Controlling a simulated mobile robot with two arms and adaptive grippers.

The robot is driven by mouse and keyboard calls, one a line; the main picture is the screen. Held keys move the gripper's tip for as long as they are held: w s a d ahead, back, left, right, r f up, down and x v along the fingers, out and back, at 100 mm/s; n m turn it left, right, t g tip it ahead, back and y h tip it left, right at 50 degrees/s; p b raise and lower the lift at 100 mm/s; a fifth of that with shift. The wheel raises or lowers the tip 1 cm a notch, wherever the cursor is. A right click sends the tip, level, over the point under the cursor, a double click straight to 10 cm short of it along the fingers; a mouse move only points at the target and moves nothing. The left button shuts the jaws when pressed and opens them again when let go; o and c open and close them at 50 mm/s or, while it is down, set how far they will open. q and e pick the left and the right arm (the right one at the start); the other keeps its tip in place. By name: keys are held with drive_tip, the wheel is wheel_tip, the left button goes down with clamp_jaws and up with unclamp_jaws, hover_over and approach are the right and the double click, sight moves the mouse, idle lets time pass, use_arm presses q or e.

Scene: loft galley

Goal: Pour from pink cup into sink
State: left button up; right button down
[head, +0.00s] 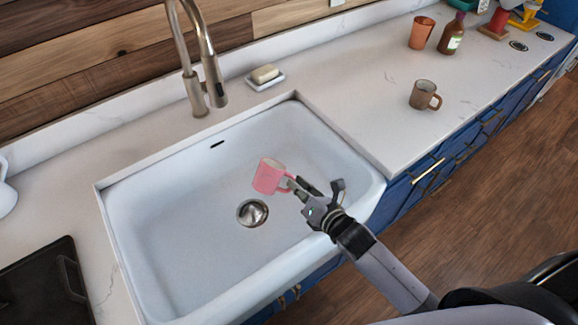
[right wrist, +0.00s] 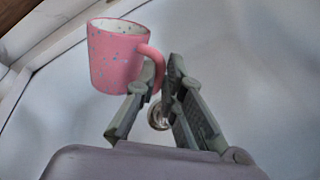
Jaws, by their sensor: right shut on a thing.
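The pink cup (head: 269,176) is held in the air over the white sink (head: 170,250), a little right of and behind the drain in the head view. In the right wrist view the speckled pink cup (right wrist: 117,58) is slightly tilted, its rim facing up; no liquid can be made out in it. My right gripper (head: 298,186) is shut on the cup's handle, and its fingers (right wrist: 160,88) show around the handle in the right wrist view. My left gripper is not in view.
A faucet (head: 206,65) stands behind the sink, with a soap dish (head: 265,82) beside it. A brown mug (head: 424,95), an orange cup (head: 421,33) and a bottle (head: 451,34) stand on the right counter. A black board (head: 45,285) lies at left.

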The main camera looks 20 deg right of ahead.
sight(280, 178)
drive_tip(key=a+n+t+b, duration=0.1)
drive_tip(key=b, duration=0.1)
drive_tip(key=s+n+t+h+b, duration=0.1)
drive_tip(key=n+b, duration=0.1)
drive_tip(key=s+a+r+n+b, duration=0.1)
drive_tip(key=b, duration=0.1)
drive_tip(key=shift+a+r+t, duration=0.1)
drive_tip(key=shift+a+t, duration=0.2)
drive_tip(key=shift+t, duration=0.1)
drive_tip(key=shift+s+a+r+n+t+h+b, duration=0.2)
drive_tip(key=shift+r+n+b, duration=0.1)
drive_tip(key=shift+n+b, duration=0.15)
drive_tip(key=shift+s+a+r+n+t+h+b, duration=0.1)
drive_tip(key=shift+r+n+t+b, duration=0.1)
drive_tip(key=shift+r+n+b, duration=0.15)
drive_tip(key=shift+r, duration=0.3)
